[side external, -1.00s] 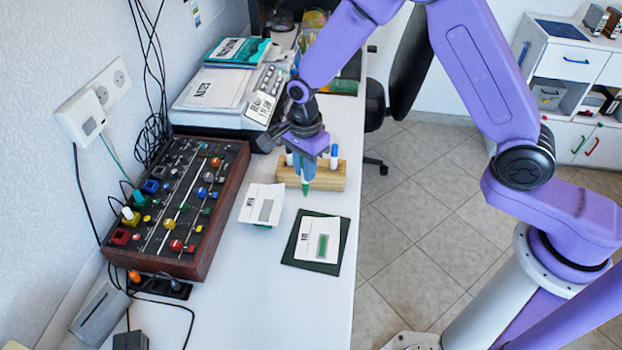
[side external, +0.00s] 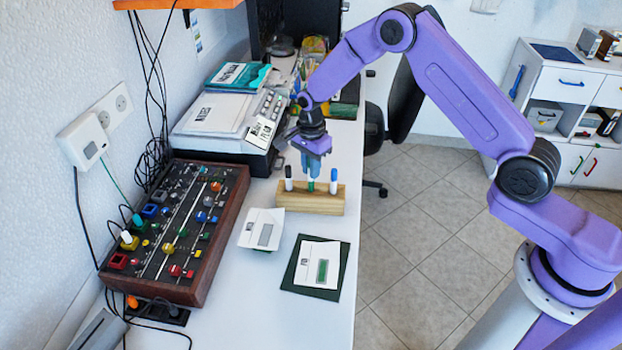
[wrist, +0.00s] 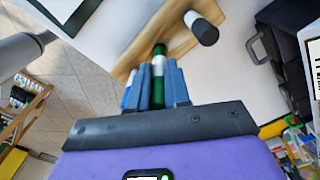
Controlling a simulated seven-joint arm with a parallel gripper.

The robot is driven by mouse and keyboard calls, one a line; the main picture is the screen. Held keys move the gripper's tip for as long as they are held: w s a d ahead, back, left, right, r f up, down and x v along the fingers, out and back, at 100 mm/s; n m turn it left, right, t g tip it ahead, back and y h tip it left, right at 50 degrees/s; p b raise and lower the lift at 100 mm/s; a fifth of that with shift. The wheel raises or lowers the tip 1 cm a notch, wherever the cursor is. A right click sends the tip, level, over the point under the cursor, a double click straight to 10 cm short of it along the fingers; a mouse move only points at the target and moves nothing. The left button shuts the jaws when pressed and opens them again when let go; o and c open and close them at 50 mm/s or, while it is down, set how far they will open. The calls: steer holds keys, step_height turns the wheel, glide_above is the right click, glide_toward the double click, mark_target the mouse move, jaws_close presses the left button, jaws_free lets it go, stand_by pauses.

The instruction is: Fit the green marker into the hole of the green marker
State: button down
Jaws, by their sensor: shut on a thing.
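The green marker (wrist: 158,72) is between the two blue fingers of my gripper (side external: 311,169), which is shut on it. It points down at the wooden block (side external: 311,204), between the black marker (side external: 288,178) and the blue marker (side external: 333,180). Its lower end (side external: 311,186) meets the block's top at the middle; I cannot tell how deep it sits in the hole. In the wrist view, the block (wrist: 138,52) lies just beyond my fingertips (wrist: 159,66), and the black marker (wrist: 202,28) stands to the right. The hole itself is hidden.
A white card (side external: 260,229) and a dark green notebook with a white label (side external: 318,264) lie in front of the block. A slider panel (side external: 185,228) stands at left, and a scale-like device (side external: 225,122) behind. The desk's right edge is close to the block.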

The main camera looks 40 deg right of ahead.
mark_target(311, 187)
steer(key=shift+f, duration=1.85)
steer(key=shift+f, duration=0.1)
steer(key=c, duration=1.1)
jaws_free()
